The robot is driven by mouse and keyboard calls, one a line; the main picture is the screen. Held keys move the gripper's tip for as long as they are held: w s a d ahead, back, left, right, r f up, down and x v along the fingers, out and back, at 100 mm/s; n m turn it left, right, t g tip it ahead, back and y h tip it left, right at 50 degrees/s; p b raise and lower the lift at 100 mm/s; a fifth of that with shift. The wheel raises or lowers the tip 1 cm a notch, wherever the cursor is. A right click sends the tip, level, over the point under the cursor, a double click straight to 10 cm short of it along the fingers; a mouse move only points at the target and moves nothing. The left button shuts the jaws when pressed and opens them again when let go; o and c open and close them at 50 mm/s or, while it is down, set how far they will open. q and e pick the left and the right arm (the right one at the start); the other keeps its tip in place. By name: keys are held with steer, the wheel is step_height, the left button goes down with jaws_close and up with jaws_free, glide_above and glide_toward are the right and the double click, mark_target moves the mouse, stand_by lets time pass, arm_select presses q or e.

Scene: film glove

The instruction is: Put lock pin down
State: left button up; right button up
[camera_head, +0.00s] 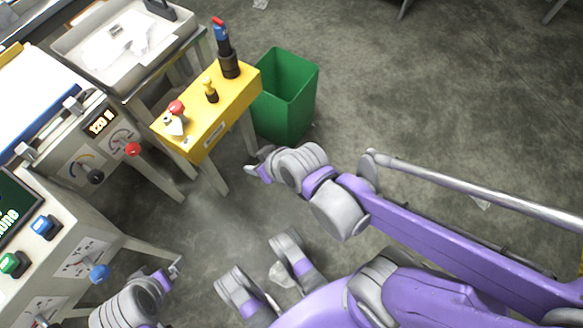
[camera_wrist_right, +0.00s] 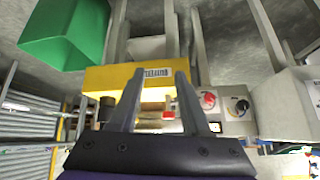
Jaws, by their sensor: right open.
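A yellow-topped stand (camera_head: 222,107) holds several small things. A small yellow-handled piece with a dark base (camera_head: 210,91) stands upright near its middle. A red-knobbed piece with a pale body (camera_head: 175,120) sits at its near left end. I cannot tell for sure which of these is the lock pin. My right gripper (camera_head: 254,170) is open, apart from the stand and off its front right side. In the right wrist view the open fingers (camera_wrist_right: 158,75) have nothing gripped between them, and the yellow stand (camera_wrist_right: 108,78) shows beyond. My left gripper (camera_head: 178,267) is low at left; its jaw state is unclear.
A blue-and-red-handled tool (camera_head: 222,42) stands in a black holder at the stand's far end. A green bin (camera_head: 285,98) is right beside the stand. A grey tray table (camera_head: 75,45) and control panels (camera_head: 100,150) line the left. Floor at right is mostly clear.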

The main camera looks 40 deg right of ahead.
steer(key=s+d+m+g+h, duration=0.1)
steer(key=s+d+g, duration=0.2)
steer(key=s, duration=0.6)
steer(key=shift+d+f+h, duration=0.3)
stand_by(0.6)
